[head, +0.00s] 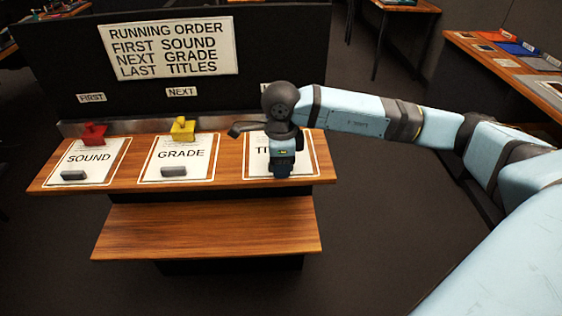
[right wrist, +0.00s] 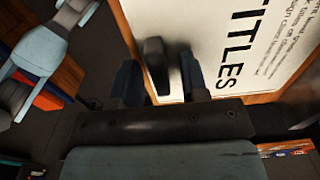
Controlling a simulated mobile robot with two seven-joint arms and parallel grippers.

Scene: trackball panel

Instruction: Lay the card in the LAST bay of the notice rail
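The white TITLES card (head: 256,157) lies flat in the rightmost place on the wooden desk, below the mostly hidden third label. In the right wrist view the TITLES card (right wrist: 228,40) lies beneath the fingers, with a dark grey grip block (right wrist: 156,66) near its edge. My right gripper (head: 283,172) points down over this card. In the right wrist view my right gripper (right wrist: 160,80) has its two fingers apart, one on each side of the block, with a gap at the right finger. The notice rail (head: 150,126) runs along the back of the desk. My left gripper is not in view.
The SOUND card (head: 88,172) and GRADE card (head: 176,146) lie to the left, with a red piece (head: 94,133) and a yellow piece (head: 183,129) at their back edges. A running-order sign (head: 170,50) hangs behind. A lower wooden shelf (head: 210,228) in front is clear.

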